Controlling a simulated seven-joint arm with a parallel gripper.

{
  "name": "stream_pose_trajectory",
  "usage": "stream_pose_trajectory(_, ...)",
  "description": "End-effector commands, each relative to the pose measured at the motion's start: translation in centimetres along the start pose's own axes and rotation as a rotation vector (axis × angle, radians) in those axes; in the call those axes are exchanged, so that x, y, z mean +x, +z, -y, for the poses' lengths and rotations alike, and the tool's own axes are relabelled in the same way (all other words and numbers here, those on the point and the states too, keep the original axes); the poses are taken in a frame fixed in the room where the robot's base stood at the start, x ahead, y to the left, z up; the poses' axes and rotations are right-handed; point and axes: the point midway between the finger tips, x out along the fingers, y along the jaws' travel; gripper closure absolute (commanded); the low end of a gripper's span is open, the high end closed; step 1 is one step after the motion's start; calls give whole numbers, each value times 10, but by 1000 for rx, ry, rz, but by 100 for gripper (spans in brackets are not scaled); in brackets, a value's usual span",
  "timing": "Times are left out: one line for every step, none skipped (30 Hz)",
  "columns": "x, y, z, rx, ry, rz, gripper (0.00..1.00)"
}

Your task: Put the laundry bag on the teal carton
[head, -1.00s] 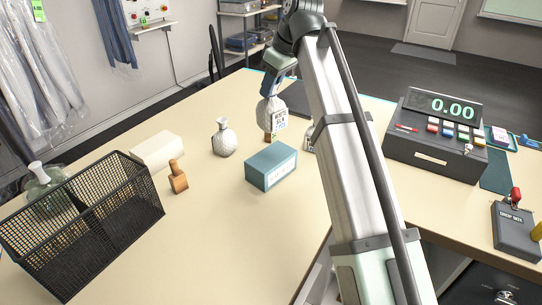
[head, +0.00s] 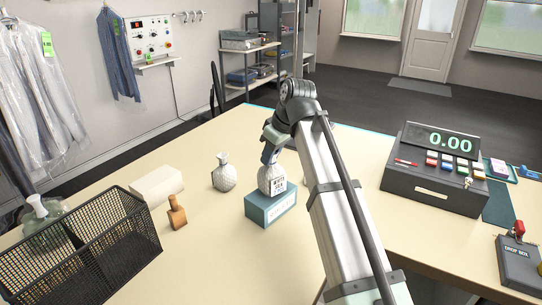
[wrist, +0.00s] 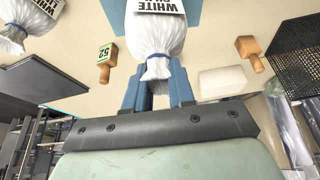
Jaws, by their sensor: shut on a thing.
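The white laundry bag (head: 271,178), with a printed label, is in my gripper (head: 270,156). My gripper is shut on its gathered neck, which also shows in the wrist view (wrist: 158,68). The bag hangs upright at the top of the teal carton (head: 272,209); I cannot tell whether it touches it. The carton also shows behind the bag in the wrist view (wrist: 113,14). The carton sits on the cream counter (head: 205,215).
A second white bag (head: 224,174) stands left of the carton, with a wooden stamp (head: 177,212), white box (head: 157,186) and black mesh basket (head: 95,250) beyond. Another labelled bag (wrist: 14,42) and a wooden block tagged 52 (wrist: 105,54) show in the wrist view. A cash register (head: 435,175) stands right.

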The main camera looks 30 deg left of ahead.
Motion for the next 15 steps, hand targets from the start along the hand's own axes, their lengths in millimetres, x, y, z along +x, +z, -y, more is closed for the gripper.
stream_pose_trajectory(4,2,0,0,0,0,100)
stream_pose_trajectory(5,2,0,0,0,0,100)
stream_pose_trajectory(5,2,0,0,0,-1,100)
stream_pose_trajectory(5,2,0,0,0,-1,100)
stream_pose_trajectory(5,2,0,0,0,-1,100)
stream_pose_trajectory(5,2,0,0,0,-1,100)
stream_pose_trajectory(5,2,0,0,0,-1,100)
stream_pose_trajectory(5,2,0,0,0,-1,100)
stream_pose_trajectory(5,2,0,0,0,-1,100)
stream_pose_trajectory(5,2,0,0,0,-1,100)
stream_pose_trajectory(6,2,0,0,0,-1,100)
stream_pose_trajectory(7,3,0,0,0,0,100)
stream_pose_trajectory(7,3,0,0,0,0,100)
stream_pose_trajectory(8,3,0,0,0,0,75)
stream_pose_trajectory(7,3,0,0,0,0,71)
